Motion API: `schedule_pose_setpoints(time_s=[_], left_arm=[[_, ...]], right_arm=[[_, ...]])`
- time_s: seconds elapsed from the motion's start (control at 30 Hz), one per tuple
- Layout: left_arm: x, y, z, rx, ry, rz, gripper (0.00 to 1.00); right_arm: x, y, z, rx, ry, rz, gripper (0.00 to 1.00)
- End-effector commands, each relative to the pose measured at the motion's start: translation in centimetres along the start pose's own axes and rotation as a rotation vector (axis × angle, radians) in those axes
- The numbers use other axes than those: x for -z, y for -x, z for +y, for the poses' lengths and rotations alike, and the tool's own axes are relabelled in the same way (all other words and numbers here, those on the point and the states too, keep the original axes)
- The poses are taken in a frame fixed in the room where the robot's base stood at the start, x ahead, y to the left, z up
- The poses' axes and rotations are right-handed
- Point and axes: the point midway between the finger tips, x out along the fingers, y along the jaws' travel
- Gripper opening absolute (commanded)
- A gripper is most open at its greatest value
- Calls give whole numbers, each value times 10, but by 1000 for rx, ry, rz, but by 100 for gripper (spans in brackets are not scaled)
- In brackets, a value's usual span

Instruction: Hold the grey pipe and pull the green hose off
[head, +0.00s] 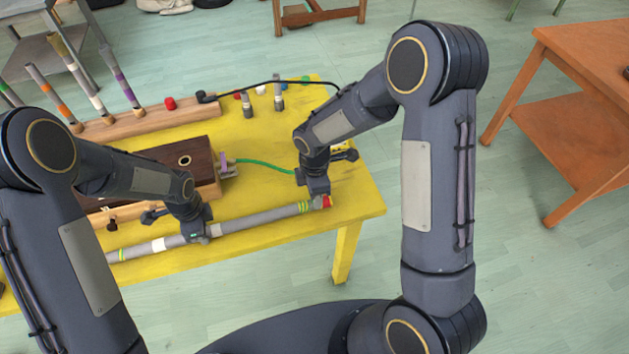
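The long grey pipe (258,219) lies slantwise along the front of the yellow table, with pale and yellow-green bands and a red piece (326,202) at its right end. My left gripper (201,238) is down at the pipe's middle, across it; its fingertips are too small and covered to show whether they close on it. The thin green hose (262,164) runs from a pale fitting (225,168) on the dark wooden box rightward until my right arm hides it. My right gripper (318,190) is by the pipe's right end, and its finger opening is unclear.
The dark-topped wooden box (160,160) stands behind my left gripper. A wooden rack (140,122) holding several banded tubes is farther back. A black cable (265,84) arches over the table's back. The yellow table's (355,200) right corner is bare. An orange-brown table (585,60) stands at right.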

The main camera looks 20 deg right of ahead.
Motion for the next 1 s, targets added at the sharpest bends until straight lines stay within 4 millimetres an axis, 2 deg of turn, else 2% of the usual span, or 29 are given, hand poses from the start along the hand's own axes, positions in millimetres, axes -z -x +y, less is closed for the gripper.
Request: schedule_pose_setpoints(time_s=[0.37,0.47,0.7,1.0], left_arm=[[0,0,0,0,0,0,1],[0,0,0,0,0,0,1],[0,0,0,0,0,0,1],[0,0,0,0,0,0,1]], right_arm=[[0,-7,0,0,-1,0,44],[0,-7,0,0,-1,0,34],[0,-7,0,0,-1,0,2],[0,-4,0,-1,0,1,0]])
